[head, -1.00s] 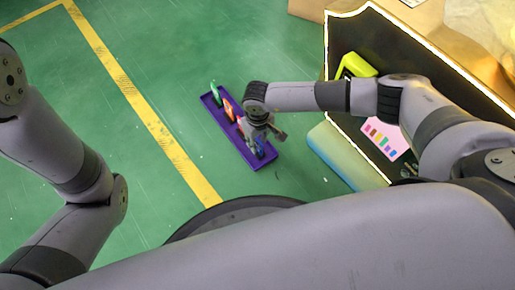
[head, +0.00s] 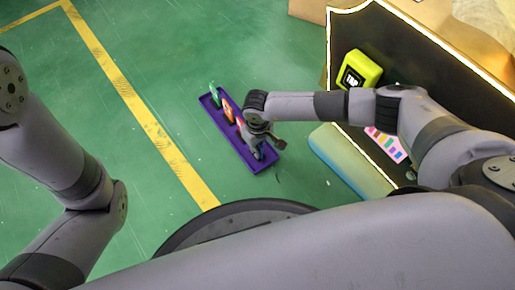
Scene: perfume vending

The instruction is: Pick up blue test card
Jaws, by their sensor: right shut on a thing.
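A purple tray (head: 213,113) lies low in the middle of the view, slanting down to the right. A green card (head: 214,94) stands at its far end, with an orange-red card (head: 228,109) beside it. The blue test card (head: 261,151) shows only as a small blue patch at the near end, mostly hidden by my right gripper (head: 266,148). That gripper reaches down over the near end of the tray and is shut on the blue test card. My left arm is at the left edge; its gripper is out of view.
A dark stand with a lit edge (head: 400,45) is at the right, with a yellow-green box (head: 360,70) and a pink colour chart (head: 388,145) on it. A blue-beige cushion-like block (head: 350,160) lies right of the tray. Green floor (head: 200,40) is open to the left.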

